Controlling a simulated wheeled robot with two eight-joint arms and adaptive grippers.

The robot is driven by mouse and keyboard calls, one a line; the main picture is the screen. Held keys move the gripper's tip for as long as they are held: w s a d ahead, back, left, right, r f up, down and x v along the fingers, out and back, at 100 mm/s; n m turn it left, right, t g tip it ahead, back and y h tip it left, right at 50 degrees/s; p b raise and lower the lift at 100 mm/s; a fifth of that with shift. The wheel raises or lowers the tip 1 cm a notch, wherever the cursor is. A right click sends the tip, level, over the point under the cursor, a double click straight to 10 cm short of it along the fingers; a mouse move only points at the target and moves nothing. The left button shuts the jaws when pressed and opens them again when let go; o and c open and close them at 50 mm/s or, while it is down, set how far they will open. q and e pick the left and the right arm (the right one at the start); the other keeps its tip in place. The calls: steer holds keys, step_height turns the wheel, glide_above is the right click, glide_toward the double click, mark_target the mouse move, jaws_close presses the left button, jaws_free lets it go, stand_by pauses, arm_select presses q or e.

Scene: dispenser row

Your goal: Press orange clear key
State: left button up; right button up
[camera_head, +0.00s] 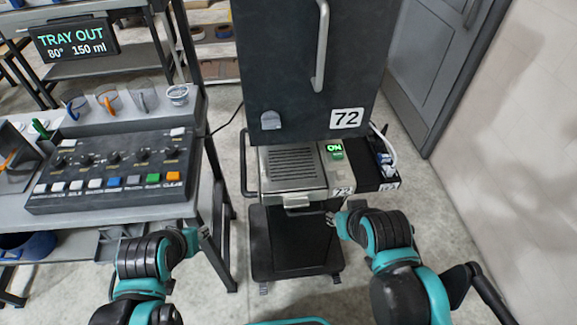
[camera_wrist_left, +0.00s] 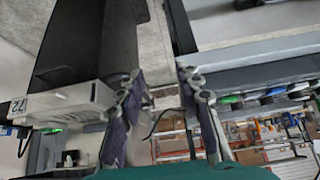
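The orange clear key (camera_head: 174,177) is at the right end of the bottom row of keys on the black control panel (camera_head: 105,195), on the left bench in the head view. A green key (camera_head: 153,178) sits just left of it. My left gripper (camera_head: 206,232) is to the right of and below the panel, apart from the key. In the left wrist view its two fingers (camera_wrist_left: 160,74) stand apart with nothing between them. My right gripper (camera_head: 331,218) is by the front of the steel tray machine; its fingers are too small to read.
A display (camera_head: 75,38) reads "TRAY OUT 80° 150 ml". Several cups (camera_head: 142,100) stand behind the panel. A dark cabinet (camera_head: 300,75) marked 72 stands above the steel machine (camera_head: 293,170). Open floor lies between bench and machine.

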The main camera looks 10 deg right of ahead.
arm_select(q)
jaws_close()
stand_by(1.0)
